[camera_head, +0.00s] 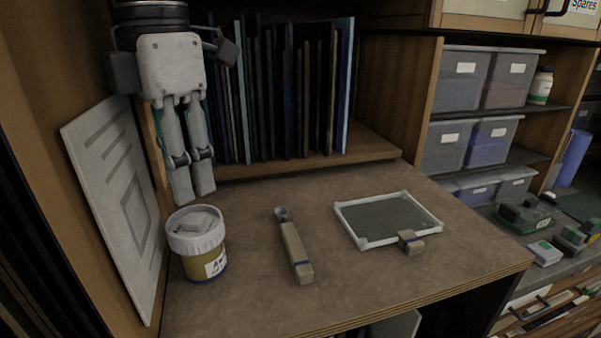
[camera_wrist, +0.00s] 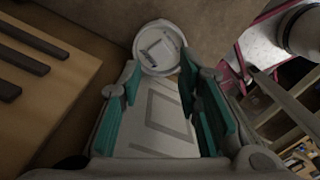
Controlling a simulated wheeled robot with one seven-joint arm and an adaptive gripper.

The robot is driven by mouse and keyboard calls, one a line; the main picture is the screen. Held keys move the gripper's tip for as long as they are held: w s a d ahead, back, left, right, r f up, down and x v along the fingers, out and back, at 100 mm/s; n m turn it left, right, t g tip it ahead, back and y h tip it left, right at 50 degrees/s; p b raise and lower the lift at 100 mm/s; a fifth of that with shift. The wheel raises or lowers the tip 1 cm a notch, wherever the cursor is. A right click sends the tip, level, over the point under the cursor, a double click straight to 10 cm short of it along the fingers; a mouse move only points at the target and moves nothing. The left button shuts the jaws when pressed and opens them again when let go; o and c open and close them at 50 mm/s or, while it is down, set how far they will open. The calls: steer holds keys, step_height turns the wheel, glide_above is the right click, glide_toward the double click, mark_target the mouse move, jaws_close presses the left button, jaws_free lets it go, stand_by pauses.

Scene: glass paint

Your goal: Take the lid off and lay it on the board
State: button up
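A jar (camera_head: 204,264) with a yellow-brown body and a paper label stands at the left of the worktop. Its white lid (camera_head: 182,240) is on it, with a raised block on top. In the wrist view the round lid (camera_wrist: 150,63) lies just beyond the fingertips. My gripper (camera_head: 193,197) points down above and slightly behind the lid, fingers apart and empty; its teal pads show in the wrist view (camera_wrist: 159,66). I cannot tell the exact gap to the lid. A white board with grey outlines (camera_head: 112,180) leans at the left; it also shows in the wrist view (camera_wrist: 157,136).
A handled tool (camera_head: 296,252) lies right of the jar. A white-framed glass pane (camera_head: 385,217) lies further right, with a small block (camera_head: 410,242) at its front edge. Upright glass sheets (camera_head: 290,90) stand behind. The worktop's front middle is clear.

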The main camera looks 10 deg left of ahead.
mark_target(193, 218)
steer(key=m+p, duration=0.1)
steer(key=m, duration=0.2)
steer(key=m+p, duration=0.1)
steer(key=m, duration=0.2)
steer(key=shift+s+f+m, duration=0.15)
steer(key=shift+f+m, duration=0.05)
steer(key=shift+m, duration=0.2)
steer(key=m+p, duration=0.1)
steer(key=m, duration=0.1)
steer(key=shift+f+m+p, duration=0.1)
steer(key=shift+m+p, duration=0.2)
steer(key=shift+m, duration=0.1)
steer(key=shift+f+m, duration=0.3)
steer(key=shift+m, duration=0.2)
step_height(193, 218, down, 6)
steer(key=shift+d+r+b, duration=0.1)
steer(key=shift+d+b, duration=0.05)
steer(key=shift+b, duration=0.9)
steer(key=shift+w+f, duration=0.2)
steer(key=shift+o, duration=1.2)
steer(key=shift+s, duration=0.1)
jaws_close()
steer(key=shift+r, duration=0.1)
